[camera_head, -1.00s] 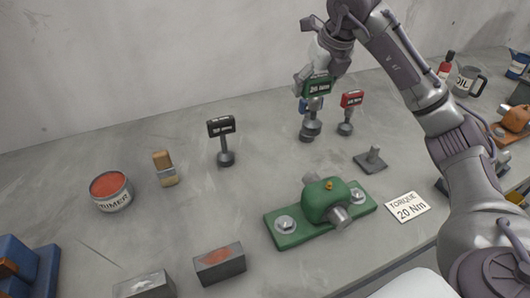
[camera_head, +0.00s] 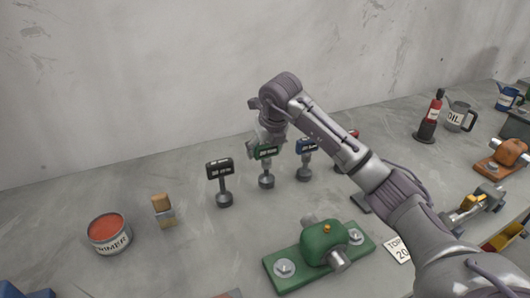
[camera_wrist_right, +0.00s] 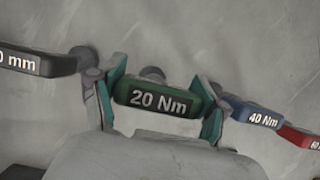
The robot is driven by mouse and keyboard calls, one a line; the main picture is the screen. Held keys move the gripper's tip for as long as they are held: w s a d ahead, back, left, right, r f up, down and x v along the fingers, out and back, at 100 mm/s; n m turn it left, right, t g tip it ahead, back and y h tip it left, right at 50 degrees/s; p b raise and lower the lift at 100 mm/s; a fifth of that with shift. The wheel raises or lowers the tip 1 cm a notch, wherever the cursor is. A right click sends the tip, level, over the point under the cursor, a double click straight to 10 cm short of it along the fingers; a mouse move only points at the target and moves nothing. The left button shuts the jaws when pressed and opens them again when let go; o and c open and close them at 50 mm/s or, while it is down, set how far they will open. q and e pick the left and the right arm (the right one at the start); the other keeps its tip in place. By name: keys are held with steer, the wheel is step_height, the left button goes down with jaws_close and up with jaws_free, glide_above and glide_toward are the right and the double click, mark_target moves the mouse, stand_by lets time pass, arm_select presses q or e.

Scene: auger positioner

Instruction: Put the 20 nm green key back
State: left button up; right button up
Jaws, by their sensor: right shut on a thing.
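The green 20 Nm key (camera_head: 266,153) is upright between the black key (camera_head: 220,170) and the blue key (camera_head: 306,147) at the back of the bench. My right gripper (camera_head: 261,149) is shut on its head; the wrist view shows the green label (camera_wrist_right: 158,100) between my two teal finger pads. A dark round foot (camera_head: 266,181) shows below the green head; I cannot tell whether it rests on the bench. The red key (camera_wrist_right: 298,136) stands beyond the blue one and is mostly behind my arm in the head view. My left gripper is out of view.
A green fixture (camera_head: 320,248) lies in front, with a torque card (camera_head: 397,249) partly behind my arm. A primer can (camera_head: 109,234) and a brush (camera_head: 163,210) are at left. A red bottle (camera_head: 430,115) and oil can (camera_head: 459,117) stand at right.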

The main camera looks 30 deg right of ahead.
steer(key=shift+f, duration=1.1)
steer(key=o, duration=1.7)
steer(key=shift+r, duration=0.2)
steer(key=b+v, duration=0.1)
steer(key=v, duration=1.1)
